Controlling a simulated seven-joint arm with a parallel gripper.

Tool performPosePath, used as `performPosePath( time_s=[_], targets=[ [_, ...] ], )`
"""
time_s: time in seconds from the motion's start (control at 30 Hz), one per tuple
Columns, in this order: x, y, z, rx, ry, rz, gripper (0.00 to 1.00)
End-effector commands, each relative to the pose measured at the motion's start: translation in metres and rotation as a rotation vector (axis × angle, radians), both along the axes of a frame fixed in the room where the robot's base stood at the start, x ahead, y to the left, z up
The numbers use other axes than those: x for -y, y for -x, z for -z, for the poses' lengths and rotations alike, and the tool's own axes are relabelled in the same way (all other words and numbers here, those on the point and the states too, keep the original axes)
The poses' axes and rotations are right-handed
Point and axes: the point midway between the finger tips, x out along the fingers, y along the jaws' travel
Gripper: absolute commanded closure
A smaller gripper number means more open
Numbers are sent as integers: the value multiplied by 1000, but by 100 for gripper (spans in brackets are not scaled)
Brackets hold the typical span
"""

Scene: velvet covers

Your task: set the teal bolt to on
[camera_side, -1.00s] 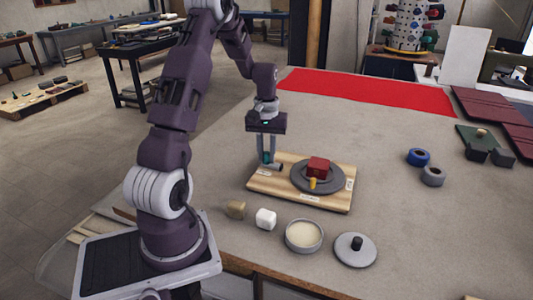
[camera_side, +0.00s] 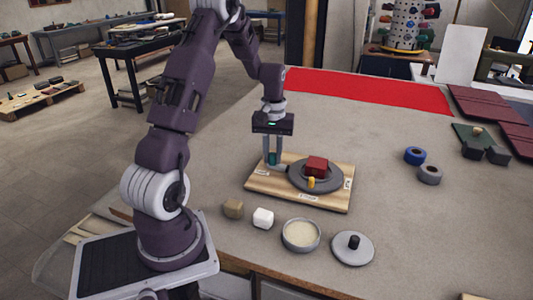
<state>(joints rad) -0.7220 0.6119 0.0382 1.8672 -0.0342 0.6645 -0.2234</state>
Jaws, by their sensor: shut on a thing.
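The wooden board (camera_side: 325,202) lies on the table in front of my arm. The teal bolt (camera_side: 272,158) is at the board's left part, with a short grey bar beside it. My gripper (camera_side: 272,162) points straight down there, and its fingers are shut on the bolt's teal part, which shows between them. A grey round disc (camera_side: 330,187) with a red block (camera_side: 316,166) and a yellow peg (camera_side: 311,182) is on the board's right part. Small white labels are on the board; I cannot read them. The fingers partly hide the bolt.
In front of the board are a brown block (camera_side: 233,208), a white cube (camera_side: 263,218), a round bowl (camera_side: 300,235) and a grey lid with a black knob (camera_side: 353,246). Blue (camera_side: 415,156) and grey (camera_side: 429,175) rings lie to the right. A red cloth (camera_side: 370,92) lies behind; the table between is clear.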

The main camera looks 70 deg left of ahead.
Motion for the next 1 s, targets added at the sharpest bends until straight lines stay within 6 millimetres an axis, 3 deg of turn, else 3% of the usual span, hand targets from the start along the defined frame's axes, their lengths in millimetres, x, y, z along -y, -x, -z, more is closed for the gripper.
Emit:
performPosePath(
  time_s=[0.13, 0.17, 0.27, 0.57, 0.83, 1.0],
  targets=[
    [0, -1, -1, 4, 0, 0, 100],
    [0, -1, -1, 4, 0, 0, 75],
    [0, -1, 0, 4, 0, 0, 57],
    [0, -1, -2, 3, -1, 0, 57],
    [-1, -1, -52, 6, -4, 1, 57],
    [0, -1, -70, 3, -1, 1, 57]
  ],
)
